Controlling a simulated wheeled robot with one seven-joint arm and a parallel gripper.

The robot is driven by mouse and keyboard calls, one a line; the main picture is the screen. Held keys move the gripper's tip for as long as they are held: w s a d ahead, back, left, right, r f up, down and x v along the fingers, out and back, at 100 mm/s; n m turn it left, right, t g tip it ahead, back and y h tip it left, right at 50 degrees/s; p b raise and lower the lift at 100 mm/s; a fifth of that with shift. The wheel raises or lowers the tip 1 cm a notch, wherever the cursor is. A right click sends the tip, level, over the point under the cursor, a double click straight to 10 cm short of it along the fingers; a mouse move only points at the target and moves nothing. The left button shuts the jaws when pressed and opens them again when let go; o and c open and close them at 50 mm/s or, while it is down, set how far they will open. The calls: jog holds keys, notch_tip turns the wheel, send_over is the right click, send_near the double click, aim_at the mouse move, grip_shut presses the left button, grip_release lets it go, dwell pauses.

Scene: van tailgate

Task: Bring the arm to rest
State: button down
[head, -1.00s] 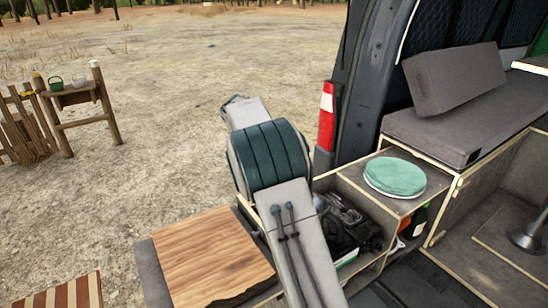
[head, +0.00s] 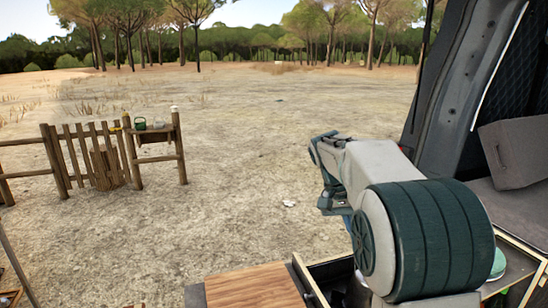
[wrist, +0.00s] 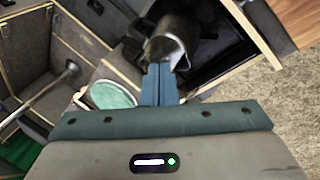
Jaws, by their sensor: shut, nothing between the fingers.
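My gripper (wrist: 160,76) shows in the wrist view with its two blue fingers together and nothing between them. It points down over the open drawer compartment (wrist: 205,85). A grey metal cylinder-like item (wrist: 172,42) lies beyond the fingertips; I cannot tell how far below them it is. In the head view my arm is raised and bent at the right, in front of the van, and its far end hangs over the tailgate area. The fingertips are not clear there.
A wooden board (head: 255,288) lies at the bottom of the head view. A round green-topped item (wrist: 112,95) sits left of the fingers in the wrist view. The van's door frame (head: 440,90) stands at right. A wooden fence (head: 90,150) is far off; open dirt lies between.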

jog(key=s+a+f+n+t+y, duration=0.1)
jog(key=s+f+n, duration=0.1)
jog(key=s, duration=0.6)
jog(key=s+a+f+n+t+y, duration=0.1)
jog(key=s+a+f+t, duration=0.1)
jog(key=s, duration=0.6)
jog(key=s+a+f+n+t+y, duration=0.1)
jog(key=s+n+y, duration=0.1)
jog(key=s, duration=0.6)
jog(key=shift+s+a+f+n+t, duration=0.15)
jog(key=shift+a+f+n+t, duration=0.15)
jog(key=shift+f+t, duration=0.1)
